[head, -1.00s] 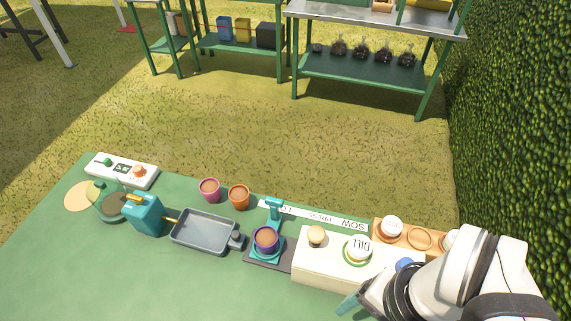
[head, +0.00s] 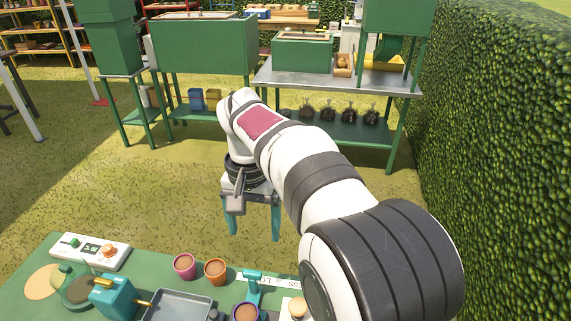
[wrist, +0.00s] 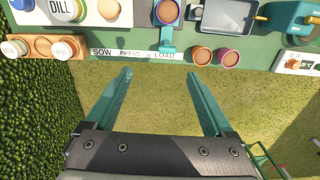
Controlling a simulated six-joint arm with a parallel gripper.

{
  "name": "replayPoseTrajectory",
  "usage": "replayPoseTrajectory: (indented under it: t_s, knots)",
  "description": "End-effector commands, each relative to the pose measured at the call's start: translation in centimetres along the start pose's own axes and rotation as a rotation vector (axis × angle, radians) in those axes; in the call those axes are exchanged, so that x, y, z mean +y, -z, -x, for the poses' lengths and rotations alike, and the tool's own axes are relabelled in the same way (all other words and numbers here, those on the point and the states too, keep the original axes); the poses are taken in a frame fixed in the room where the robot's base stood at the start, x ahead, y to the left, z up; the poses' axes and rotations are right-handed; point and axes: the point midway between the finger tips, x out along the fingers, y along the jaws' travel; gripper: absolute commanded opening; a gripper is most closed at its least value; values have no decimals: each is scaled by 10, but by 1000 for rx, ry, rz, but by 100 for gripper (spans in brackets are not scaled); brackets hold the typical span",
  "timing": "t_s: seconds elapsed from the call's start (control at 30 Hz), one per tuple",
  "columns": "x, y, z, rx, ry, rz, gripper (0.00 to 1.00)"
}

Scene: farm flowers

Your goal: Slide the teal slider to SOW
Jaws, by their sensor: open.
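The teal slider (head: 252,287) stands on the green table's far side; it also shows in the wrist view (wrist: 167,38). Its bar end is beside LOAD on the white label strip (wrist: 132,54), which reads SOW, PRESS, LOAD. SOW is at the strip's left end in the wrist view. A purple pot (wrist: 167,11) with soil sits at the slider's base. My gripper (head: 253,234) is open and empty, fingers pointing down. It is beyond the table's far edge in the head view, apart from the slider. In the wrist view its fingertips (wrist: 158,73) lie just short of the strip.
A magenta pot (head: 184,266) and an orange pot (head: 215,271) stand left of the slider. A DILL jar (wrist: 64,10) is near SOW. My arm hides the table's right side.

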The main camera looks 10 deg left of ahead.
Motion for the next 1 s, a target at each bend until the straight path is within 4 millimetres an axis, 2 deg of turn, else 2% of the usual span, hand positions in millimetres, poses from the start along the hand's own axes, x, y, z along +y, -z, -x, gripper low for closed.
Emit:
replayPoseTrajectory:
  t_s: [0.03,0.07,0.17,0.27,0.5,0.63,0.8,1.0]
  knots:
    - [-13,4,-5,3,-5,17,88]
    - [-17,6,-7,6,-7,24,88]
    - [-22,8,-19,7,-9,30,88]
    - [-20,8,-42,5,-10,29,88]
    - [-19,8,-115,4,-9,27,88]
    - [-19,9,-144,6,-8,26,88]
    - [-19,9,-162,9,-7,27,88]
    - [-19,10,-165,9,-6,26,88]
